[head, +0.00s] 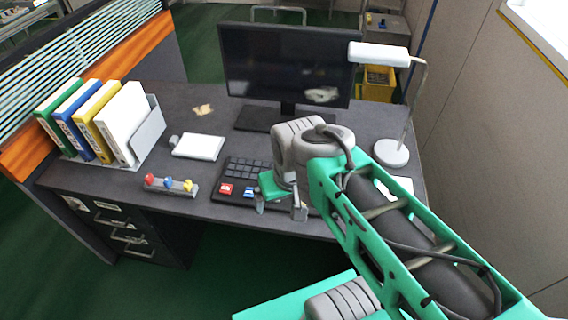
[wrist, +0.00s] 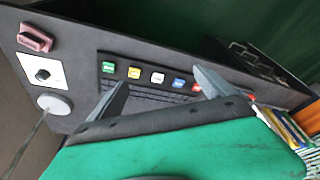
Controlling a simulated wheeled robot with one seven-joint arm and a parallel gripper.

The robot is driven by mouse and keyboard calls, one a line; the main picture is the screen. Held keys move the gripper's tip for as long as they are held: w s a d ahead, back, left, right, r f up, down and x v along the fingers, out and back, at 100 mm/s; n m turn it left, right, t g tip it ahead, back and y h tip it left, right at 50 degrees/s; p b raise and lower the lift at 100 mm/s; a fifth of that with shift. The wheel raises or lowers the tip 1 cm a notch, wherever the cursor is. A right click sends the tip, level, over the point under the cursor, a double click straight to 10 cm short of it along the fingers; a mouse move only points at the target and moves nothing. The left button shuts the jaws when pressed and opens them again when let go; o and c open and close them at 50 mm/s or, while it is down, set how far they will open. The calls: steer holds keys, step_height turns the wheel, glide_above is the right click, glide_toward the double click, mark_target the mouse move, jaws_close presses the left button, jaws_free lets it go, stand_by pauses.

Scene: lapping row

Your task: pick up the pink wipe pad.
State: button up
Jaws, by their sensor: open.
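The pink wipe pad (wrist: 36,38) shows in the wrist view at the upper left, as a small dull-pink block lying on the dark desk near its edge. It does not show in the head view, where my arm covers that part of the desk. My gripper (head: 280,207) is open and empty over the front edge of the desk, by the keyboard panel. In the wrist view my gripper (wrist: 160,80) has its two fingers spread in front of the panel, and the pad lies well off to their left, apart from them.
A keyboard panel (head: 240,170) with coloured buttons lies below my gripper. A white plate with a black knob (wrist: 42,73) lies between the pad and the lamp base (wrist: 54,104). The lamp (head: 390,153), monitor (head: 285,65) and a wall (head: 475,130) stand behind and right.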

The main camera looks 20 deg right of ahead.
steer(key=s+d+f+m+g+b, duration=0.1)
steer(key=s+d+f+m, duration=0.2)
steer(key=d, duration=0.5)
steer(key=s+d+f+m+g+b, duration=0.1)
steer(key=s+d+f+m, duration=0.3)
steer(key=d, duration=0.5)
steer(key=s+d+f+m+g+b, duration=0.1)
steer(key=s+d+f+m, duration=0.2)
steer(key=d+f, duration=0.3)
steer(key=shift+s+d+f+m+g, duration=0.15)
steer(key=shift+d+m, duration=0.1)
steer(key=shift+d, duration=0.4)
steer(key=shift+s+d+f+m+g, duration=0.15)
steer(key=shift+d+m, duration=0.1)
steer(key=shift+d, duration=0.4)
steer(key=shift+w+d+f+y, duration=0.1)
steer(key=shift+d+y, duration=0.05)
steer(key=shift+d, duration=0.4)
steer(key=shift+w+d+f+y, duration=0.1)
steer(key=shift+d+y, duration=0.05)
steer(key=shift+d, duration=0.4)
steer(key=shift+h, duration=0.4)
steer(key=w+d+r, duration=0.3)
steer(key=d, duration=0.1)
steer(key=shift+d, duration=0.1)
steer(key=f, duration=0.7)
steer(key=shift+w+f, duration=0.2)
steer(key=shift+f, duration=0.2)
steer(key=c, duration=1.6)
steer(key=shift+r, duration=0.15)
